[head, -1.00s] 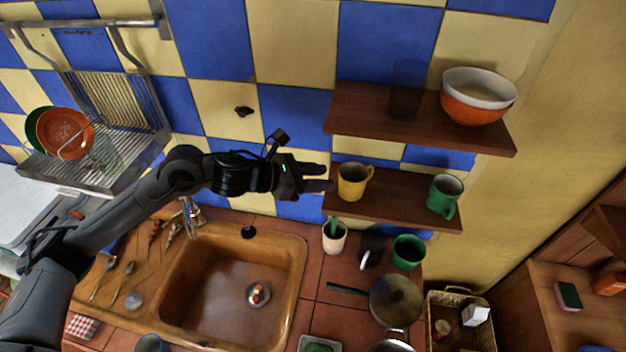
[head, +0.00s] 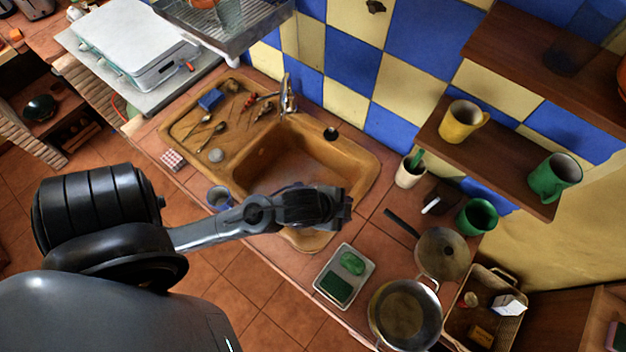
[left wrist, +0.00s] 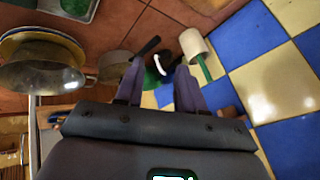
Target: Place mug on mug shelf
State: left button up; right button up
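The lower wooden shelf (head: 490,150) on the tiled wall holds a yellow mug (head: 461,122) and, to its right, a green mug (head: 553,177). Another green mug (head: 478,216) stands on the counter below the shelf, and a blue mug (head: 220,198) stands at the counter's front edge left of the sink. My left gripper (head: 345,207) is over the sink's right front corner, its fingers hardly visible in the head view. In the left wrist view its two fingers (left wrist: 158,78) are apart, with nothing held; something green shows beyond them. My right gripper is not in view.
A white cup with a green brush (head: 408,173), a lidded pan (head: 442,254), a steel pot (head: 405,313), a tray with sponges (head: 344,276) and a basket (head: 492,312) crowd the right counter. The sink (head: 300,160) is open. An upper shelf (head: 535,60) overhangs the lower one.

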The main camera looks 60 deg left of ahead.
pick_arm(q)
jog(key=s+f+n+g, duration=0.3)
jog(key=s+n, duration=0.3)
jog(key=s, duration=0.3)
jog(key=shift+w, duration=0.1)
